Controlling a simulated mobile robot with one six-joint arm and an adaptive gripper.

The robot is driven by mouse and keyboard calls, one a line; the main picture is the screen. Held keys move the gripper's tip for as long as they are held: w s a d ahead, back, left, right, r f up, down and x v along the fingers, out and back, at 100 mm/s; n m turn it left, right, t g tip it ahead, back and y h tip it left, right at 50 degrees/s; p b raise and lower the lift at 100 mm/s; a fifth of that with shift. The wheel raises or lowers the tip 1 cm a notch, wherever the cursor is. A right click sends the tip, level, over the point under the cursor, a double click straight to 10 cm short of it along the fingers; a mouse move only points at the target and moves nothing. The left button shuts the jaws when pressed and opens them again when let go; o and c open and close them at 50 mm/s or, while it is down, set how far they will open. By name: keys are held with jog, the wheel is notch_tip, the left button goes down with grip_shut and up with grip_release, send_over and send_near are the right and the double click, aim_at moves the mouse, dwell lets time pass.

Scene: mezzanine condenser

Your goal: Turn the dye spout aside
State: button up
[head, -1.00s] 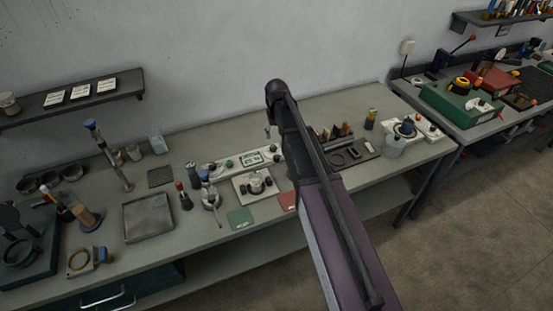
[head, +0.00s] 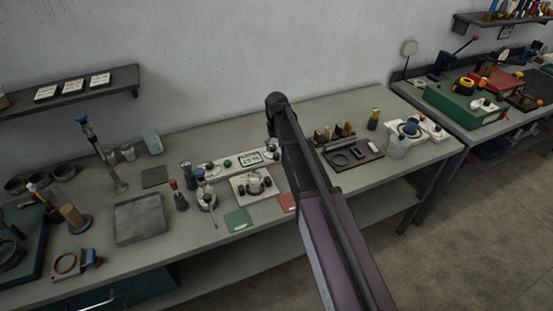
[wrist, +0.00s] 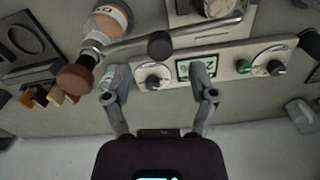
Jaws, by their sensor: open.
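A bent metal tube (wrist: 190,38), which looks like the dye spout, crosses the top of the wrist view. A brown knob (wrist: 75,78) is at its left end, and a dark round cap (wrist: 160,46) shows near its middle. My gripper (wrist: 157,73) is open and empty in the wrist view, its two fingers spread on either side of a white dial and small display. The tube passes just above the fingertips in the picture; I cannot tell the gap in depth. In the head view my arm hides the gripper and the spout.
A white control panel (wrist: 226,62) with dials lies beyond the fingers. In the head view the bench holds a grey tray (head: 140,220), a tilted blue-topped post (head: 100,155), a dark tool tray (head: 352,153) and a glass jar (head: 402,141). The front right of the bench is clear.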

aim_at(276, 154)
jog(key=shift+f+b, duration=1.8)
jog(key=shift+f, duration=0.3)
grip_shut()
